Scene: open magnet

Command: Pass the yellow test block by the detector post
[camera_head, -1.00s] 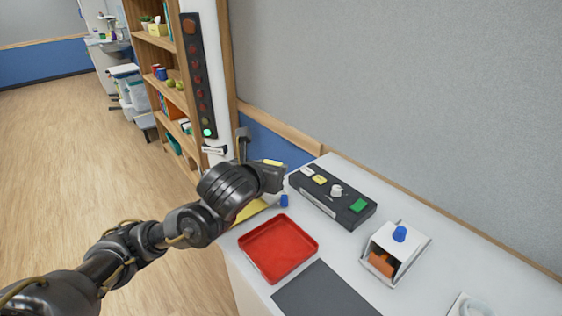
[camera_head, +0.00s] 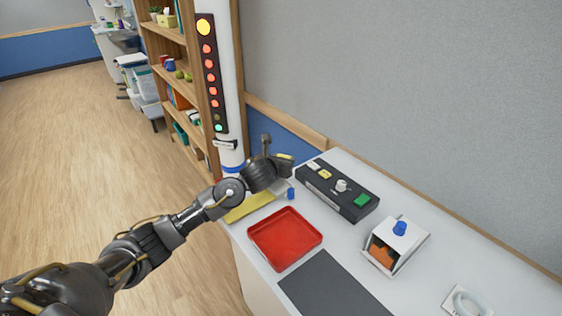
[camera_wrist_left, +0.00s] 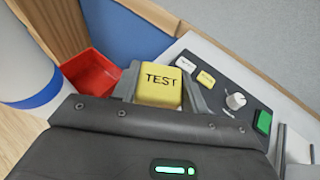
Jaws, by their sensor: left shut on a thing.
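The yellow test block (camera_wrist_left: 159,86), marked TEST, sits between the fingers of my left gripper (camera_head: 284,164), which is shut on it. In the head view only a sliver of the block (camera_head: 284,156) shows. The white detector post (camera_head: 231,157) stands behind and left of the gripper, with a blue ring near its base. Its dark light panel (camera_head: 212,75) has a lit yellow lamp on top, several lit red lamps and a lit green one at the bottom. The post also shows at the left of the left wrist view (camera_wrist_left: 22,55), apart from the block. My right gripper is out of view.
A dark control box (camera_head: 335,208) with a white knob and green button lies on the white counter right of the gripper. A red tray (camera_head: 285,239), grey mat (camera_head: 322,285) and white open box (camera_head: 408,238) lie nearer. A wooden shelf stands behind the post.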

